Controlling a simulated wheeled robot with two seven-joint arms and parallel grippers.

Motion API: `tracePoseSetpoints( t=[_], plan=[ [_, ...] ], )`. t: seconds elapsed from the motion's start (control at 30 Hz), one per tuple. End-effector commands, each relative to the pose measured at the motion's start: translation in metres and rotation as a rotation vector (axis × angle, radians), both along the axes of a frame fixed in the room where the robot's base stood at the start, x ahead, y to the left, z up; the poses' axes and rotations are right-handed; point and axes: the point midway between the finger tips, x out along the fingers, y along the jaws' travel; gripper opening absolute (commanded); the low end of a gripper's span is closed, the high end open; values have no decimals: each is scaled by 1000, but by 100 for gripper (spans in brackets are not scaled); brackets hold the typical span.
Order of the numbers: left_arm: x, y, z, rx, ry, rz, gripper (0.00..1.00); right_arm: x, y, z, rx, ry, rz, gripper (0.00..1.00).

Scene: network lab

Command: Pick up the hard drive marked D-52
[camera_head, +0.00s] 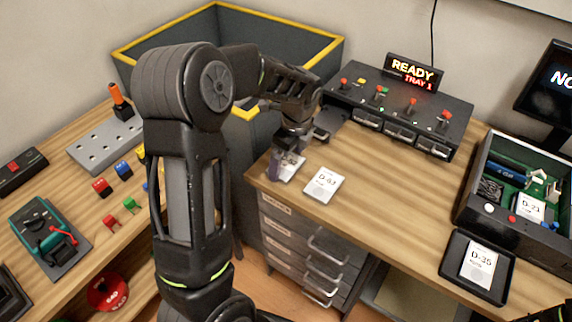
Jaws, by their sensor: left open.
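My left gripper (284,166) is open and points down over the near left corner of the right-hand wooden bench. A white-labelled drive (291,171) lies between or just below its fingers, partly hidden by them; its mark cannot be read. A second white-labelled drive (325,185) lies flat on the bench just to the right, apart from the gripper; its mark looks like D-67 or D-57. A drive marked D-35 (479,266) lies in a black tray (448,272) at the right. No label reading D-52 can be made out.
A black dock with levers and slots (396,112) stands at the back under a READY TRAY 1 sign (412,71). An open case (470,207) with a drive that seems marked D-21 is at the right. A yellow-rimmed bin (283,18) stands behind my left arm. The middle bench is clear.

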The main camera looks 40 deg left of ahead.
Motion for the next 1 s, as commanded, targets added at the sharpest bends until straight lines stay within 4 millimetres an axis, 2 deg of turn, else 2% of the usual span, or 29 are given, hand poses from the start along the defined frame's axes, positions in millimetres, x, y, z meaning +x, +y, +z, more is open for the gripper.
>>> tracePoseSetpoints(
  t=[0.13, 0.7, 1.0],
  plan=[
    [0, 1, -10, 0, 0, -1, 100, 0, 0, 0, 0, 0, 0, 85],
    [0, 1, -9, 0, -1, 0, 99, 0, 0, 0, 0, 0, 0, 85],
    [0, 1, -9, 0, -1, 0, 75, 0, 0, 0, 0, 0, 0, 85]
  ],
)
